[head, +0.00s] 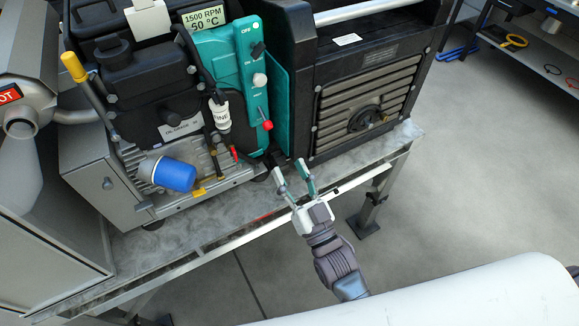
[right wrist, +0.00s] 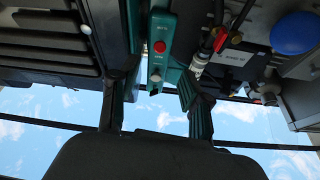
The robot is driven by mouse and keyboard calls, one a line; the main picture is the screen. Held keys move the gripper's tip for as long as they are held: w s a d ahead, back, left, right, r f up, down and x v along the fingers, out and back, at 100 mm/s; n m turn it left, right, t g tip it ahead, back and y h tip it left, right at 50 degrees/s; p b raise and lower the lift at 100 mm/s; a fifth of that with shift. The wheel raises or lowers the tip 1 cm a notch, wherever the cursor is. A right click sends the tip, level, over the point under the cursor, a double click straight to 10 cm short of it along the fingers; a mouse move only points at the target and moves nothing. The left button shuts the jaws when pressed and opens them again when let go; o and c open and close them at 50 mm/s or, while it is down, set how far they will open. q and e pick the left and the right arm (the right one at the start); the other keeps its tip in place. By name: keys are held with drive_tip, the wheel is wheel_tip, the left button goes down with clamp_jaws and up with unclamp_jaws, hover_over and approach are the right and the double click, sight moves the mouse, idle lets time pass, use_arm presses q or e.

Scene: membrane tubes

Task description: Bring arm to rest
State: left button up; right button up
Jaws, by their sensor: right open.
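My right gripper (head: 291,182) is open and empty at the front edge of the metal bench (head: 205,240), in front of the gap between the engine and the black housing. In the right wrist view its two fingers (right wrist: 160,95) stand apart with nothing between them. Behind them shows the teal control panel (right wrist: 162,35) with a red button. My left gripper is not in view.
The engine (head: 150,85) with a blue filter (head: 174,174) and a teal panel (head: 232,60) stands on the bench. A black ribbed housing (head: 365,85) stands to its right. A white rounded surface (head: 450,295) crosses the bottom right. The grey floor (head: 480,180) is clear at right.

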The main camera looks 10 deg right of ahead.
drive_tip(key=shift+f, duration=0.1)
drive_tip(key=s+d+f+g+h, duration=0.1)
drive_tip(key=s+f+g, duration=0.15)
drive_tip(key=f, duration=0.85)
drive_tip(key=s+d+f+g+h, duration=0.15)
drive_tip(key=f+g, duration=0.25)
drive_tip(key=f, duration=0.7)
drive_tip(key=s+d+f+g+h, duration=0.1)
drive_tip(key=s+f+g, duration=0.2)
drive_tip(key=f, duration=0.8)
drive_tip(key=s+d+f+g+h, duration=0.1)
drive_tip(key=s+d+f+g, duration=0.2)
drive_tip(key=s+f, duration=0.3)
drive_tip(key=s+d+f+g, duration=0.4)
drive_tip(key=s+f, duration=0.3)
drive_tip(key=s, duration=0.7)
drive_tip(key=s+d+f+n+g+h, duration=0.1)
drive_tip(key=s+d+f+g, duration=0.3)
drive_tip(key=s+f, duration=0.3)
drive_tip(key=s, duration=0.3)
drive_tip(key=shift+d+f+h, duration=0.15)
drive_tip(key=shift+d+h, duration=0.1)
drive_tip(key=shift+h, duration=0.1)
